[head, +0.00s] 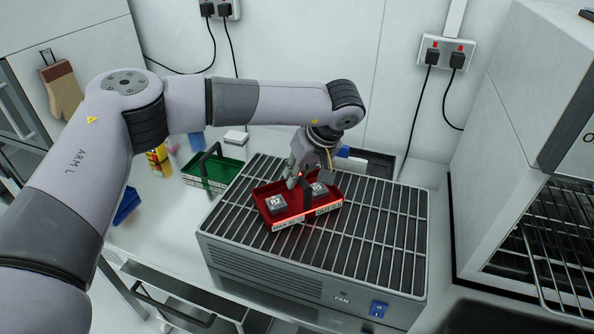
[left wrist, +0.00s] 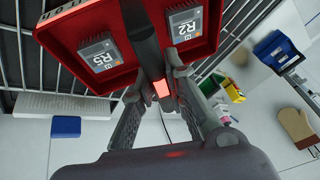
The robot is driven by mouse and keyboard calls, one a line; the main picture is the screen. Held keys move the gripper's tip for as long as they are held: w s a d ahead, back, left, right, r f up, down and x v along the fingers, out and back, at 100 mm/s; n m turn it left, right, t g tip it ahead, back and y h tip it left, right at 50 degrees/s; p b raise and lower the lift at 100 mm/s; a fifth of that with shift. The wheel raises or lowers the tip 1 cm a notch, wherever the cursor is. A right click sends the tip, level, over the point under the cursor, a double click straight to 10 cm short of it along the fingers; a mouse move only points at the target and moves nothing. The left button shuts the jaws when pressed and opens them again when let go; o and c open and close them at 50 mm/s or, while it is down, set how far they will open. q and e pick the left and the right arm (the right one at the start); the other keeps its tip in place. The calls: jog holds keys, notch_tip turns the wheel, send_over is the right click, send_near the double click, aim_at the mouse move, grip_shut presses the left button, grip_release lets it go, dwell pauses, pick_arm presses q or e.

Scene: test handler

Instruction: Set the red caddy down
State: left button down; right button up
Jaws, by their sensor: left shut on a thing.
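The red caddy (head: 293,218) is in the head view over the slatted top of the grey fan unit (head: 370,235). It holds two dark modules, R2 (head: 276,204) and R5 (head: 318,191). My left gripper (head: 303,180) is shut on the caddy's dark upright handle. In the left wrist view the caddy (left wrist: 90,22) fills the top, with the handle (left wrist: 145,45) between the fingers (left wrist: 155,86). The caddy looks about level; I cannot tell whether its base touches the slats. My right gripper is not in view.
A green caddy (head: 207,182) stands left of the fan unit, with a blue bin (head: 126,206) further left. An oven with a wire shelf (head: 560,260) is at right. Slats right of the red caddy are bare.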

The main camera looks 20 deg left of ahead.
pick_arm(q)
jog(key=shift+f, duration=0.1)
jog(key=c, duration=1.9)
grip_release()
jog(key=shift+c, duration=0.2)
jog(key=o, duration=0.3)
jog(key=shift+o, duration=0.2)
jog(key=shift+r, duration=0.3)
jog(key=b+v, duration=0.2)
jog(key=v, duration=1)
jog(key=shift+b, duration=0.35)
jog(key=shift+s+f, duration=0.1)
jog(key=shift+f, duration=0.05)
